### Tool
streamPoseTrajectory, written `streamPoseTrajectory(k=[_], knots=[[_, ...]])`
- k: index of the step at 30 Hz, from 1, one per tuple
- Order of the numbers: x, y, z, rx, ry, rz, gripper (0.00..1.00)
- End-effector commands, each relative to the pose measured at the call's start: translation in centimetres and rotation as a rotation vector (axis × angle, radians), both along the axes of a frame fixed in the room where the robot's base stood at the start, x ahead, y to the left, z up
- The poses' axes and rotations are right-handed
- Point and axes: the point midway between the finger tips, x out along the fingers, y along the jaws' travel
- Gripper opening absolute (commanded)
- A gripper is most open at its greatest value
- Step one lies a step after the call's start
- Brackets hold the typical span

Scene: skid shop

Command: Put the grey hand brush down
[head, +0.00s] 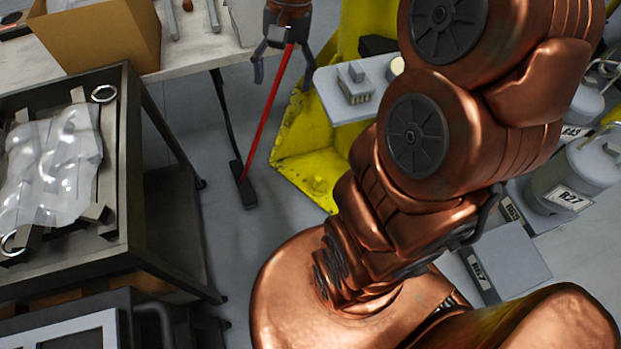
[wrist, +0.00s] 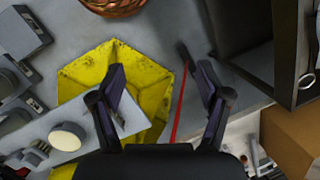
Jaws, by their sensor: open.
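The grey hand brush (head: 357,88), a small grey block with a raised grip and pale bristles below, sits at the left end of a light grey shelf (head: 334,104). My gripper (head: 285,75) is open, up and to the left of the brush in the head view, apart from it. In the wrist view my open fingers (wrist: 161,85) have nothing held between them. There the brush is at most partly visible, close behind the left finger, with the shelf (wrist: 40,157) running off to the left.
A red pole (head: 266,122) with a dark foot stands beyond my fingers. A yellow bin-like piece (head: 300,150) lies under the shelf. A cream round object (head: 397,66) is on the shelf. A dark cart (head: 133,190) and a cardboard box (head: 105,40) are at left.

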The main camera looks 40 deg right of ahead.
Motion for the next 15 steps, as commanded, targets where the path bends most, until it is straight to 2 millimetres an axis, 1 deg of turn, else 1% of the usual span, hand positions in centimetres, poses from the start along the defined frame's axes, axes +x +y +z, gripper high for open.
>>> streamPoseTrajectory(k=[1, 3, 5, 6, 10, 12, 15], knots=[[-1.4, 1.5, -0.1, -0.015, -0.006, 0.073, 0.76], [-3.3, 3.2, -0.6, -0.031, -0.012, 0.169, 0.76], [-5.0, 4.3, -1.1, -0.047, -0.016, 0.249, 0.76], [-6.2, 5.0, -1.5, -0.055, -0.016, 0.301, 0.76], [-10.1, 6.6, -2.8, -0.086, -0.022, 0.458, 0.76], [-12.2, 7.1, -3.7, -0.100, -0.020, 0.535, 0.76], [-14.8, 7.5, -4.8, -0.112, -0.016, 0.625, 0.76]])
